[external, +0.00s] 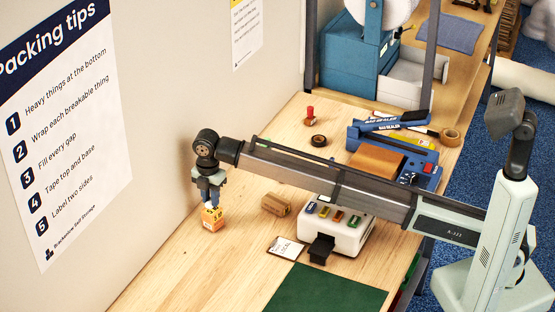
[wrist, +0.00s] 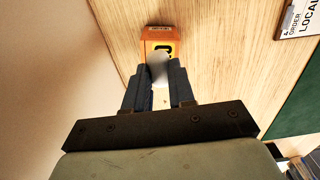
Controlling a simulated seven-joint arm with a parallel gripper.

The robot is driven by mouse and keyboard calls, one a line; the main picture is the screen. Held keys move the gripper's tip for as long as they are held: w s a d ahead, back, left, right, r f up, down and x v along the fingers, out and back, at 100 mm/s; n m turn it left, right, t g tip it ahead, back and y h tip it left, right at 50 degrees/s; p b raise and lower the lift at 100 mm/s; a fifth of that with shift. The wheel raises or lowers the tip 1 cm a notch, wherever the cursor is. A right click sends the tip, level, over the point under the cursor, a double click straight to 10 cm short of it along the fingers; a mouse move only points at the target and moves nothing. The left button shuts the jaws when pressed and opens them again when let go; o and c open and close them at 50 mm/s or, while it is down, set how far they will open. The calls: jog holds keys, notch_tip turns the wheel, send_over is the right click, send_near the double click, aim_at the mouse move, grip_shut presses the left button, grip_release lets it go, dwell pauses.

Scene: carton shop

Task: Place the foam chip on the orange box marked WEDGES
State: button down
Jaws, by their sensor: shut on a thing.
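The orange box (external: 212,224) stands on the wooden table near the wall; it also shows just past my fingertips in the wrist view (wrist: 160,34). Its front carries a yellow label, and the writing is too small or too covered to read. My gripper (external: 211,205) points down right at the top of the box, its fingers shut on a pale, whitish foam chip (wrist: 159,70). The chip lies between the fingertips in the wrist view and partly covers the box's label. I cannot tell whether the chip touches the box.
A brown cardboard piece (external: 277,204) lies right of the box, near a white machine (external: 345,238) with coloured buttons. A label card (external: 285,248) and a green mat (external: 325,292) lie in front. The wall (external: 150,200) is close on the left. Bare table lies between.

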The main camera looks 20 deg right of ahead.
jog(key=shift+f, duration=0.55)
jog(key=c, duration=0.9)
grip_release()
jog(key=shift+f, duration=0.1)
jog(key=shift+c, duration=0.2)
notch_tip(320, 180, up, 12)
